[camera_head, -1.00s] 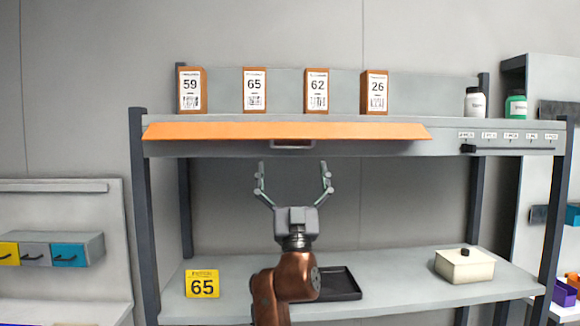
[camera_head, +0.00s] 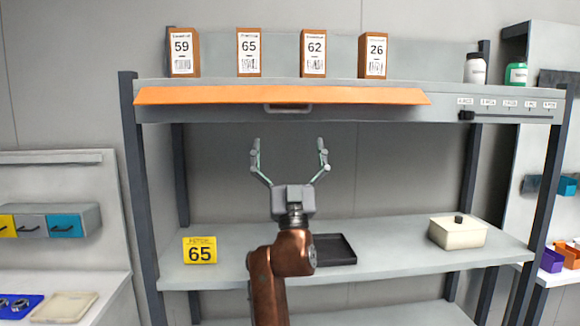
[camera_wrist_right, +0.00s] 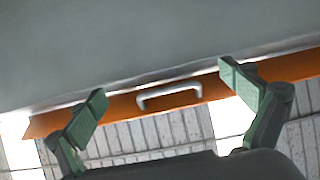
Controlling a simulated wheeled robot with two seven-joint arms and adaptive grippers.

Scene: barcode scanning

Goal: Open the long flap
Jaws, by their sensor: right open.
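The long flap (camera_head: 190,95) is an orange panel along the front of the upper shelf. A grey bar handle (camera_head: 288,108) sits below its lower edge. The flap also shows in the right wrist view (camera_wrist_right: 125,107), with the handle (camera_wrist_right: 169,93) between the fingers in the picture. My right gripper (camera_head: 290,142) is open and empty, just below the handle and apart from it in the head view. It shows in the right wrist view (camera_wrist_right: 168,98) with its green-padded fingers spread. My left gripper is not in view.
Boxes numbered 59 (camera_head: 185,53), 65 (camera_head: 249,53), 62 (camera_head: 313,54) and 26 (camera_head: 373,56) stand on the upper shelf. A slider (camera_head: 467,115) is right of the flap.

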